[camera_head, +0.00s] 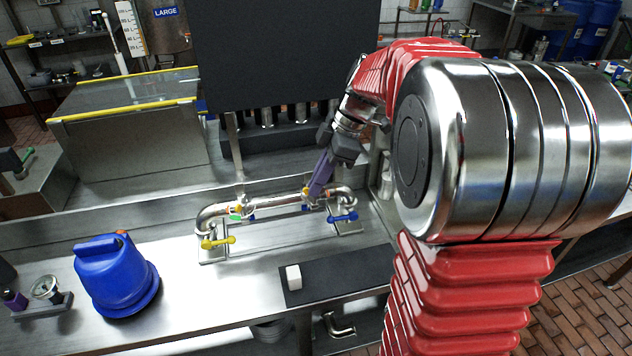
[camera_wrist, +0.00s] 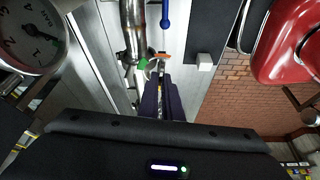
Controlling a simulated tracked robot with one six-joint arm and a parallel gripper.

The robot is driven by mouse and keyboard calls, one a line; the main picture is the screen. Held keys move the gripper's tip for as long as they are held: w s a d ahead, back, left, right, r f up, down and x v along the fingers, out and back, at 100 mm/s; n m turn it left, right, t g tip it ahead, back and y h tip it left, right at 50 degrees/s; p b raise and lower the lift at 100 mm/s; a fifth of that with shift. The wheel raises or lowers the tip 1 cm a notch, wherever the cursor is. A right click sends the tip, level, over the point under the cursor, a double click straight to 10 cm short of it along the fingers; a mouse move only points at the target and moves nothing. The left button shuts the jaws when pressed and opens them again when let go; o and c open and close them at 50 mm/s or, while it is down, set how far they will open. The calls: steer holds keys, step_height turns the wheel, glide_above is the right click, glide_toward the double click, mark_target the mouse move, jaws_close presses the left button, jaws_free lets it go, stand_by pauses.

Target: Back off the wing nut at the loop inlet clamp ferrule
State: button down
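A steel pipe loop (camera_head: 270,203) sits on a plate on the bench. Its left clamp has an orange part (camera_head: 235,207) and a green part (camera_head: 236,217). Its right clamp area has small blue and yellow parts (camera_head: 306,206), partly covered by my gripper. I cannot tell which clamp is the loop inlet. My purple-fingered gripper (camera_head: 313,194) reaches down at the right clamp. In the wrist view my gripper (camera_wrist: 160,80) has its fingers close together, with a small yellowish part between or behind them. Whether they touch or grip it is unclear. A green part (camera_wrist: 143,63) lies just beyond them.
A yellow valve handle (camera_head: 217,242) and a blue valve handle (camera_head: 344,217) stick out from the loop's ends. A black mat (camera_head: 335,281) with a white block (camera_head: 294,277) lies in front. A dark panel (camera_head: 280,50) stands behind.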

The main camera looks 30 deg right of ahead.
steer(key=c, duration=1.9)
jaws_free()
steer(key=shift+c, duration=0.2)
steer(key=v, duration=1.3)
steer(key=shift+d+r, duration=0.2)
steer(key=shift+r, duration=0.1)
